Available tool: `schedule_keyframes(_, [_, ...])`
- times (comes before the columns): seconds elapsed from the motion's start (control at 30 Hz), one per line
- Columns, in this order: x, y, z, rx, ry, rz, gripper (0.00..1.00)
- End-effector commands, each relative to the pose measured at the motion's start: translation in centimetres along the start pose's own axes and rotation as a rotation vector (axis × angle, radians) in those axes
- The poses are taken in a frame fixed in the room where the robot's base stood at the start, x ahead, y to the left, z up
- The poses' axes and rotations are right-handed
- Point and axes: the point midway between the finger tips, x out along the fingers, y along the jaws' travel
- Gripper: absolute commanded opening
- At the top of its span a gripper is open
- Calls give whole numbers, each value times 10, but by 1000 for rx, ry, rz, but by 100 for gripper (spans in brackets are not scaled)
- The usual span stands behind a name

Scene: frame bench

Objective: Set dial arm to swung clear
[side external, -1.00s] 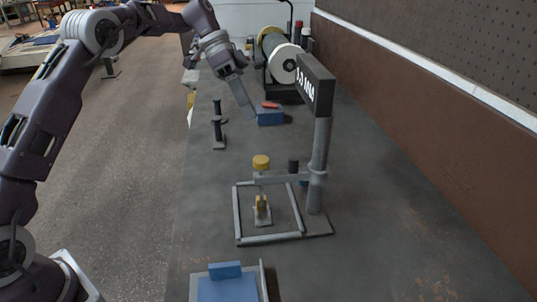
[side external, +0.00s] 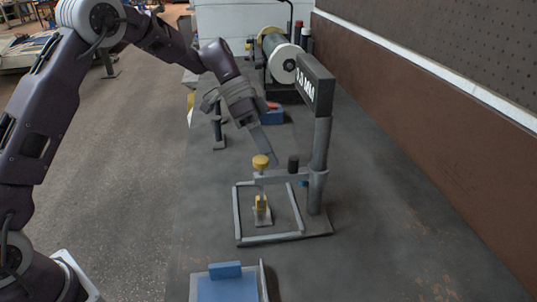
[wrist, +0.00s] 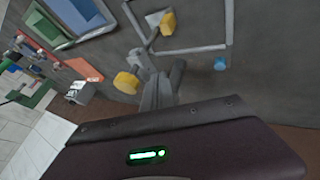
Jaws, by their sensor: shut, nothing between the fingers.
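The dial arm (side external: 280,177) is a grey horizontal bar that reaches left from an upright grey post (side external: 319,150). A yellow round knob (side external: 261,162) is at its outer end, over the square metal frame (side external: 238,215); this knob seems to show in the wrist view too (wrist: 126,82). A short black knob (side external: 293,164) stands along the bar near the post. My gripper (side external: 273,160) is shut and empty, pointing down just behind the bar, between the yellow and black knobs in the side view. I cannot tell whether it touches the bar.
A display box (side external: 316,83) tops the post. A yellow-topped clamp (side external: 262,207) stands inside the frame. A blue tray (side external: 228,286) with a blue block (side external: 225,270) is at the front. A black stand (side external: 218,130) and a spool machine (side external: 280,55) are behind. The right bench is clear.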

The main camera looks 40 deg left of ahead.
Motion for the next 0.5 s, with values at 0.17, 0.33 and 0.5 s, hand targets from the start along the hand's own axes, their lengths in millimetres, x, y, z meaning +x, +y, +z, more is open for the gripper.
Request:
schedule_keyframes(0.17, [0,0,0,-3,1,-1,0])
schedule_keyframes(0.33, [1,4,2,-33,17,-15,0])
schedule_keyframes(0.5, [4,14,4,-107,56,-55,0])
